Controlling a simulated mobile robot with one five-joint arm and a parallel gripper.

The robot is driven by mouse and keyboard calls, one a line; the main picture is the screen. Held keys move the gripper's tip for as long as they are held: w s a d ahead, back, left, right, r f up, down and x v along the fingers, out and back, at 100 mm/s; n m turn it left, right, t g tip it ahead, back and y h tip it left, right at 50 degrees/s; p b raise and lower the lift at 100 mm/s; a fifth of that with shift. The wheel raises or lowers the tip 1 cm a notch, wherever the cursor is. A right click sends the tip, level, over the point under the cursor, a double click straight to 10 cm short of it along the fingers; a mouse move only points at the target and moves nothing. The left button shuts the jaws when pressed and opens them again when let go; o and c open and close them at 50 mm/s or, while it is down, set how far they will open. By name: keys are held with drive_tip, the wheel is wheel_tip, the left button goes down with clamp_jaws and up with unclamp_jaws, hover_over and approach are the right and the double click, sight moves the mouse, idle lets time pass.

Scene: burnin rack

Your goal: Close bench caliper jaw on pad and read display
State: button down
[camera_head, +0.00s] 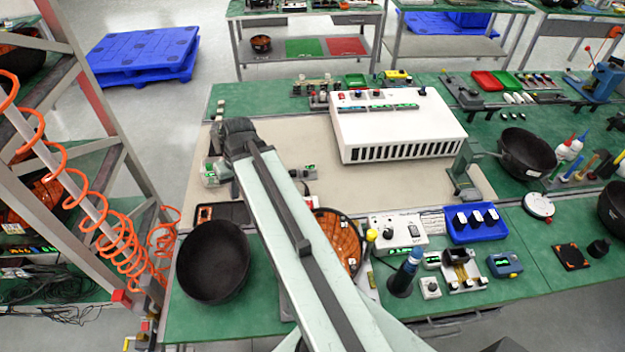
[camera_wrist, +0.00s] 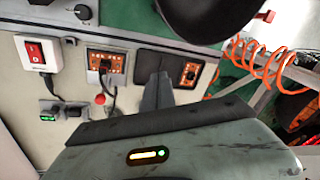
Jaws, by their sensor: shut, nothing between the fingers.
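My gripper (camera_head: 238,140) is at the far end of my outstretched arm, over the beige mat. In the wrist view its dark fingers (camera_wrist: 158,92) are together with nothing held. A small dark device with a green-lit display (camera_head: 305,172) lies on the mat right of my arm and may be the bench caliper. A similar dark item with green lights (camera_wrist: 62,108) shows left of the fingers in the wrist view, apart from them. I cannot make out a caliper jaw, a pad in it, or any reading. My arm hides part of the mat.
A white vented box (camera_head: 395,128) stands at the mat's back right. A black bowl (camera_head: 213,262) and a dark tray (camera_head: 222,213) are near the front left. An orange coiled hose (camera_head: 110,240) hangs by the left rack. The mat between arm and box is partly clear.

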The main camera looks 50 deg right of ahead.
drive_tip(key=s+d+f+m+t+b, duration=0.2)
drive_tip(key=s+d+b, duration=0.1)
drive_tip(key=d, duration=0.8)
drive_tip(key=s+d+f+m+t+b, duration=0.2)
drive_tip(key=s+d+f, duration=0.1)
drive_tip(key=d, duration=0.8)
drive_tip(key=m+t+h+b, duration=0.2)
drive_tip(key=m, duration=0.1)
approach(306, 174)
drive_tip(key=s+d+r, duration=0.2)
drive_tip(key=s+d, duration=0.3)
drive_tip(key=s, duration=0.1)
drive_tip(key=b+x, duration=0.6)
drive_tip(key=x, duration=0.1)
drive_tip(key=b+x, duration=0.3)
drive_tip(key=shift+a+f, duration=0.35)
drive_tip(key=shift+f, duration=0.15)
drive_tip(key=w+a, duration=0.2)
drive_tip(key=shift+w+r+p, duration=0.35)
drive_tip(key=shift+w+p, duration=0.05)
drive_tip(key=shift+w+a, duration=0.25)
drive_tip(key=shift+w, duration=0.05)
drive_tip(key=shift+w+a, duration=0.65)
drive_tip(key=shift+a, duration=0.2)
